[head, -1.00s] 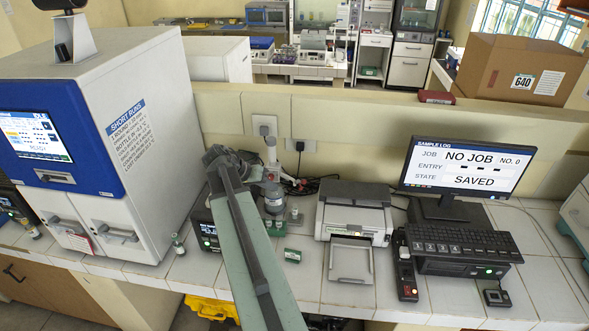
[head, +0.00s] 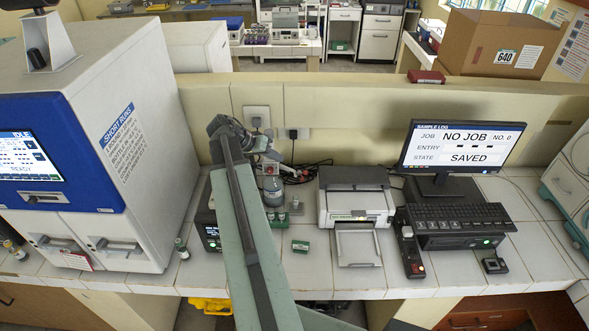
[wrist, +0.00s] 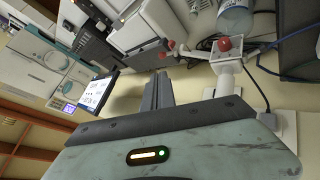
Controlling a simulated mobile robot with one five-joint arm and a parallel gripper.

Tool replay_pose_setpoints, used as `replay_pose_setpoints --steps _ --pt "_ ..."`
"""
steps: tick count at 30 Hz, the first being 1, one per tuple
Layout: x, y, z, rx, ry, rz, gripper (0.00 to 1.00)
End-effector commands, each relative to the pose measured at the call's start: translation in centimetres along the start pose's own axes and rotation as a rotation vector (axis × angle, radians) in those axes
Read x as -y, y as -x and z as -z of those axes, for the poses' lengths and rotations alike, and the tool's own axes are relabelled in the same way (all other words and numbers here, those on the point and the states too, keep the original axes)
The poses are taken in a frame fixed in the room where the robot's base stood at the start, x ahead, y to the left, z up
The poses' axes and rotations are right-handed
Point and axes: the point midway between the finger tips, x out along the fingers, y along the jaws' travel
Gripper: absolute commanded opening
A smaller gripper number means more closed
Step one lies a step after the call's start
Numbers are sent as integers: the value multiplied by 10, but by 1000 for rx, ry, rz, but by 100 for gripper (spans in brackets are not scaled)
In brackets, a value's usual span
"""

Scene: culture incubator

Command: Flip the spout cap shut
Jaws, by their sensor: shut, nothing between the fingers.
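My gripper (wrist: 158,90) shows as dark fingers in the wrist view, shut and empty. In the head view my arm rises across the middle and bends toward the wall, and the fingertips cannot be made out. A grey-white bottle (head: 271,190) stands on the bench just right of my arm. It also shows in part at the top of the wrist view (wrist: 235,18), apart from my fingers. A white fixture with red knobs (wrist: 225,44) is right of my fingers and below the bottle in the wrist view. I cannot make out a spout cap or its state.
A printer (head: 355,208) stands right of the bottle, then a monitor (head: 465,145) and keyboard (head: 458,219). A large white-blue machine (head: 130,150) fills the left. Cables (head: 308,172) lie by the wall.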

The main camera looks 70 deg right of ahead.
Motion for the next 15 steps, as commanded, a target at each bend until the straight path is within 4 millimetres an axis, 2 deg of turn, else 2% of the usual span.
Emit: replay_pose_setpoints --steps 5,8,15 --pt "4 -6 -2 -2 3 3 0" --pt "7 -22 -5 -3 5 3 0" --pt "9 -76 -6 -3 5 3 0"
